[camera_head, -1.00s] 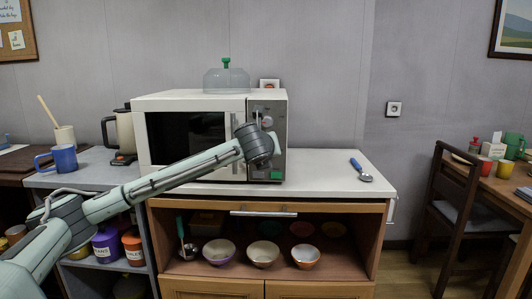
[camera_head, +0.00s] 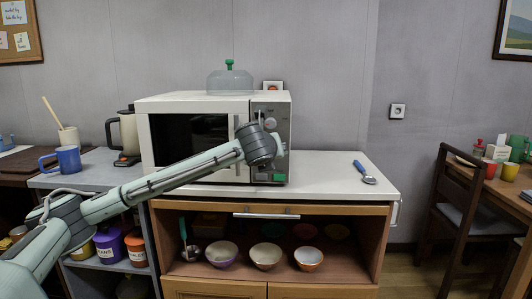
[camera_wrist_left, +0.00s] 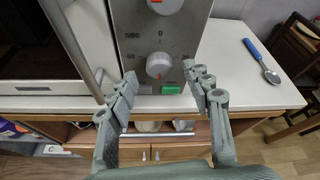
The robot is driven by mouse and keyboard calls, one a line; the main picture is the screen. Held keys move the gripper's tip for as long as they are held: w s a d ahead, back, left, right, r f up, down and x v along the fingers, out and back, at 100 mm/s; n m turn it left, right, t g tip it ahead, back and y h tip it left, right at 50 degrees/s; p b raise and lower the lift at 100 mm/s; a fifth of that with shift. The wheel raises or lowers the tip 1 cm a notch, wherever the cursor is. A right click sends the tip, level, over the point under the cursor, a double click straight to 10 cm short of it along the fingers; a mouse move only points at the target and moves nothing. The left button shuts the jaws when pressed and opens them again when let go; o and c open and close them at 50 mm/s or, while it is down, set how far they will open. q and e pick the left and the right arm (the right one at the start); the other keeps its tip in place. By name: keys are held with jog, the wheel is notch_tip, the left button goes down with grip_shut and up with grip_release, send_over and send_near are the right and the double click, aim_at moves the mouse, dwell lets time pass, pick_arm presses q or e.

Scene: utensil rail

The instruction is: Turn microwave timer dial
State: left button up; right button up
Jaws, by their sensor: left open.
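The white microwave (camera_head: 197,104) stands on the counter with its door shut. Its grey control panel (camera_wrist_left: 130,28) fills the middle of the left wrist view. In the head view my wrist hides the lower dial.
The microwave's vertical door handle (camera_wrist_left: 88,65) is close to my left finger. A green button (camera_wrist_left: 171,89) is below the dial. A blue-handled spoon (camera_head: 363,172) lies on the counter (camera_head: 325,180) at right. A clear dome (camera_head: 230,80) stands on the microwave.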

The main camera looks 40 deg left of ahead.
pick_arm(q)
jog(key=v, duration=0.9)
jog(key=shift+s+d, duration=0.2)
jog(key=shift+s, duration=0.1)
jog(key=shift+r, duration=0.15)
